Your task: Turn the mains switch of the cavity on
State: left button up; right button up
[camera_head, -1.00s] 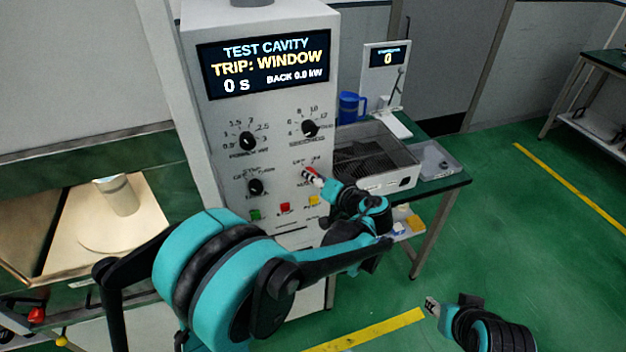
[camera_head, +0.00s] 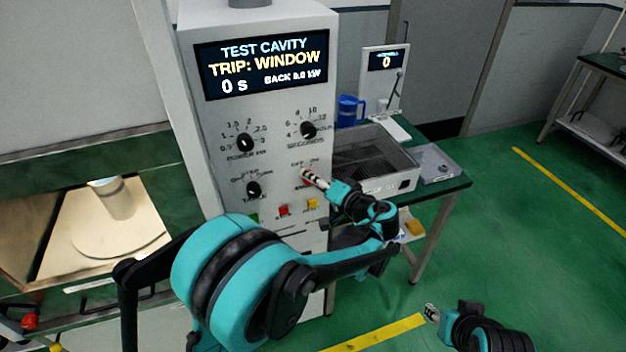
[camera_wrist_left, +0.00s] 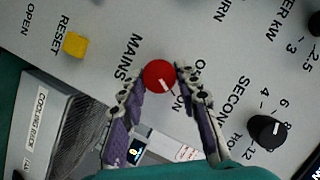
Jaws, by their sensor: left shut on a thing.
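The mains switch is a red round knob (camera_wrist_left: 160,76) on the white front panel of the test cavity (camera_head: 225,120), between the printed words MAINS and ON in the left wrist view. My left gripper (camera_wrist_left: 158,88) has a finger on each side of the knob and is shut on it. The knob's white mark points roughly toward the letters ON; a finger partly covers the other label. In the head view my left gripper (camera_head: 312,178) reaches the panel and largely hides the knob. My right gripper (camera_head: 432,312) is low at the right, away from the panel, its jaws too small to judge.
The display (camera_head: 262,63) reads TRIP: WINDOW and 0 s. Red (camera_head: 283,210) and yellow (camera_head: 312,204) buttons sit below the switch; the yellow one also shows in the wrist view (camera_wrist_left: 75,44). A metal rack box (camera_head: 378,183) stands close right. Green floor is free further right.

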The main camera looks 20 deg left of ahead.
pick_arm(q)
jog(key=o, duration=1.2)
jog(key=shift+c, duration=0.2)
jog(key=v, duration=1.2)
